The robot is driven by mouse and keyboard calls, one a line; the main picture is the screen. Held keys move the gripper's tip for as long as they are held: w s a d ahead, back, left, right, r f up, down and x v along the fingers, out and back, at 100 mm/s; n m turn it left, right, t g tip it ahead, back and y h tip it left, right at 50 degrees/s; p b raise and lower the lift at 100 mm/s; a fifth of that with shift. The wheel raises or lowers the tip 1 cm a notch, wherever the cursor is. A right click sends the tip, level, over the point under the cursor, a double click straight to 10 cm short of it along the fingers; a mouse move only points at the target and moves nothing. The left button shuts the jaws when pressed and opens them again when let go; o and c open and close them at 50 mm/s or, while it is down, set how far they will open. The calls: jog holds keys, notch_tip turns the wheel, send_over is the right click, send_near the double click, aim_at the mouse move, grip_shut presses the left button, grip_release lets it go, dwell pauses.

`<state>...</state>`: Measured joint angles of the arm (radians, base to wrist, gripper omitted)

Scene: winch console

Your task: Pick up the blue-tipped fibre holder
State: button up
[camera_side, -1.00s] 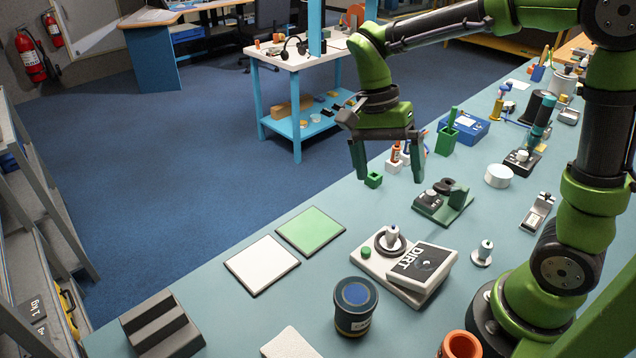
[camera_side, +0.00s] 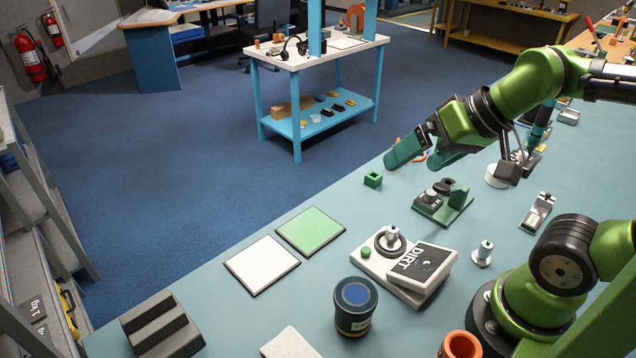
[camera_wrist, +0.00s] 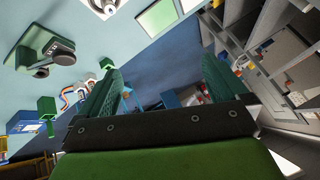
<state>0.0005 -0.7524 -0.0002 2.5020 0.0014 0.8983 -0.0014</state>
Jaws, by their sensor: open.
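My gripper (camera_side: 411,163) is open and empty, tilted over the far bench edge, well behind and above both holders. Its two green fingers are spread in the wrist view (camera_wrist: 160,66). Small orange and blue items behind the fingers are mostly hidden in the side view.
A dark jar (camera_side: 355,307) stands in front. White (camera_side: 262,265) and green (camera_side: 311,231) pads lie left. Bench around the pads is clear.

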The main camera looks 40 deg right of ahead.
jog(key=c, duration=0.8)
jog(key=shift+f, duration=0.1)
jog(key=g+h, duration=0.2)
jog(key=g, duration=0.5)
send_over(393, 228)
jog(key=f, duration=1.5)
jog(key=shift+w+a, duration=0.15)
jog(key=shift+w, duration=0.1)
jog(key=shift+s+f, duration=0.15)
jog(key=shift+f, duration=1.2)
jog(key=shift+s+f, duration=0.1)
jog(key=shift+f, duration=1.2)
